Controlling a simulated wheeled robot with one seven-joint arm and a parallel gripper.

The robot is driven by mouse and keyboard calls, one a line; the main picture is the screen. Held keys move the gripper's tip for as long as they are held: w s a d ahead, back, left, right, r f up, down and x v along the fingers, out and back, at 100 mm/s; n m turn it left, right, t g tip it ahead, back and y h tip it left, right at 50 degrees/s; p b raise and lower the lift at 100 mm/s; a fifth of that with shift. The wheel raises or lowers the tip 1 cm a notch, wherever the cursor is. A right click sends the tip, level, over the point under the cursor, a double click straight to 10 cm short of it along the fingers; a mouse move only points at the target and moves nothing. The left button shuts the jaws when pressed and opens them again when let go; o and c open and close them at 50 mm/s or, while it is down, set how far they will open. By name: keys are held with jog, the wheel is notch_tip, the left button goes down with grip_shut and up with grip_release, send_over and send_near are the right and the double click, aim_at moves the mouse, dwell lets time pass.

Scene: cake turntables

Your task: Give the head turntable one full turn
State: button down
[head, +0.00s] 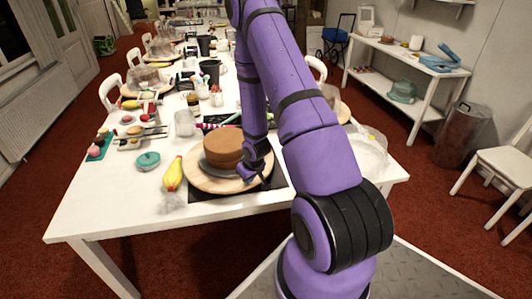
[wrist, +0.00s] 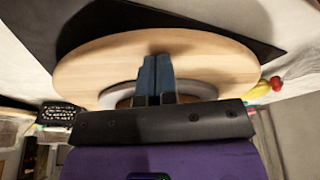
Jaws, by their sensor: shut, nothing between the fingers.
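The head turntable (head: 204,181) is a round, pale wooden disc on a black mat (head: 230,192) at the near end of the white table. A brown round cake (head: 222,147) stands on a grey plate at its middle. My gripper (head: 262,179) is at the right side of the disc, beside the cake, partly hidden by my purple arm. In the wrist view the gripper (wrist: 155,62) has its blue fingers together and empty over the wooden disc (wrist: 95,65). I cannot tell whether the fingertips touch the wood.
A yellow piping bag (head: 173,175) lies just left of the disc, with a teal round item (head: 148,160) beyond it. A clear glass (head: 185,123) and several tools stand behind. A clear, crumpled-looking item (head: 368,150) is on the right. The table's front left corner is bare.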

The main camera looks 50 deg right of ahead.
aim_at(268, 168)
jog(key=shift+s+d, duration=0.2)
jog(key=shift+d, duration=1.05)
jog(key=shift+s+d, duration=0.2)
jog(key=shift+d, duration=1.05)
jog(key=shift+w+d, duration=0.25)
jog(key=shift+d, duration=0.8)
jog(key=shift+w+d, duration=0.2)
jog(key=shift+d, duration=0.8)
jog(key=shift+w+d, duration=0.25)
jog(key=shift+d, duration=0.8)
jog(key=shift+r, duration=1.45)
